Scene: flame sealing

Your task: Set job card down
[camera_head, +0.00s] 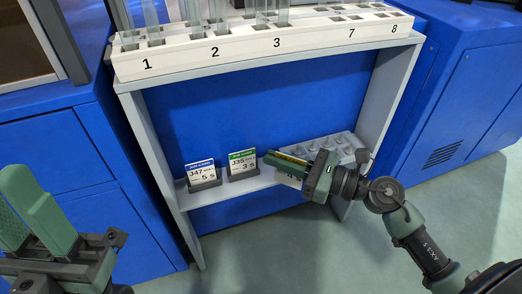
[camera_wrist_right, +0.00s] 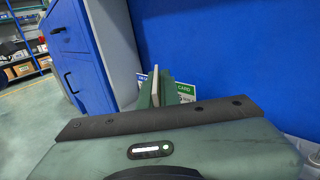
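My right gripper (camera_head: 279,164) is shut on a job card with a yellow top strip (camera_head: 291,158). Much of that card is hidden by the fingers. The gripper is at the right of two standing cards, over the low shelf (camera_head: 234,187). In the right wrist view the fingers (camera_wrist_right: 155,92) pinch a thin pale edge. A blue-topped job card (camera_head: 201,174) marked J47 and a green-topped job card (camera_head: 243,162) marked J35 stand in dark holders on the shelf. My left gripper (camera_head: 33,205) is at the lower left, empty, its fingers seeming apart.
A white numbered rack (camera_head: 180,62) with clear tubes stands on the grey bench top above the shelf. A pale tray with hollows (camera_head: 335,147) sits at the shelf's right end. The bench's side legs (camera_head: 150,145) bound the space. Blue cabinets (camera_head: 455,85) stand beside it.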

